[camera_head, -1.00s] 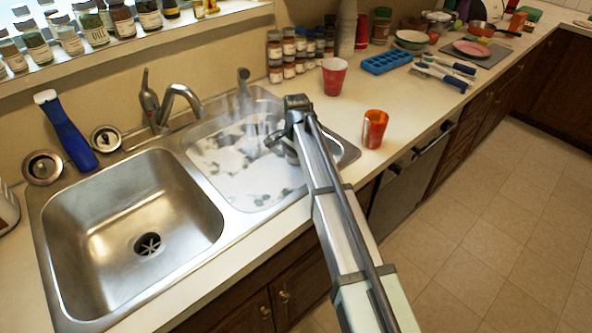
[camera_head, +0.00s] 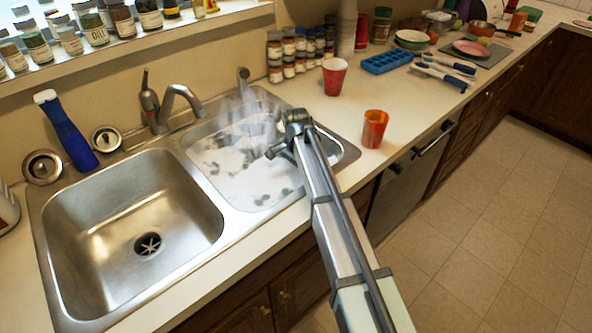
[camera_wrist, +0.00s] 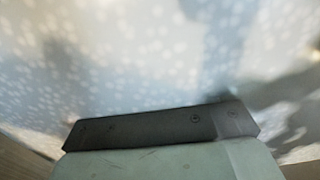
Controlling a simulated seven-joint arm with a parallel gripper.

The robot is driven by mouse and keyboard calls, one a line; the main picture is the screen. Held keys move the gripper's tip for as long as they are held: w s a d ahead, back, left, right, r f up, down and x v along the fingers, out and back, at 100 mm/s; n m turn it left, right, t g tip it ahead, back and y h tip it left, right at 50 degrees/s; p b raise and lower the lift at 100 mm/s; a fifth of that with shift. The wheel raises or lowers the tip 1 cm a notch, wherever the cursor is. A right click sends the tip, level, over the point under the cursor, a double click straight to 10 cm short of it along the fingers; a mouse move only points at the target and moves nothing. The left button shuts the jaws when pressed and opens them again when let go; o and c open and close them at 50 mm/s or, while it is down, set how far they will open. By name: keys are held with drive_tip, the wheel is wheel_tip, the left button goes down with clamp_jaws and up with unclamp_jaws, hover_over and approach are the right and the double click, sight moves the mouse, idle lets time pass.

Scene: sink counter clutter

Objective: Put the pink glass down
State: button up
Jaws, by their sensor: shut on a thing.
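My gripper (camera_head: 275,152) is at the end of my arm, over the right basin (camera_head: 345,152) with its white foamy water. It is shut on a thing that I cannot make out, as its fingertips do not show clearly. No pink glass is clearly visible in the head view. In the wrist view, a dark bar of my wrist crosses the bottom, and a blurred pale blue surface with white spots (camera_wrist: 130,50) fills most of the picture.
An orange-red glass (camera_head: 375,129) stands on the counter right of the basin. A red cup (camera_head: 334,77) stands behind it, near a blue tray (camera_head: 387,63) and several jars (camera_head: 290,60). The left basin (camera_head: 110,215) is empty. Bare counter lies between the orange-red glass and the red cup.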

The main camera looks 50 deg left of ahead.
drive_tip(key=shift+f, duration=0.15)
drive_tip(key=o, duration=1.1)
drive_tip(key=shift+o, duration=0.2)
wheel_tip(320, 180, up, 13)
idle(0.3)
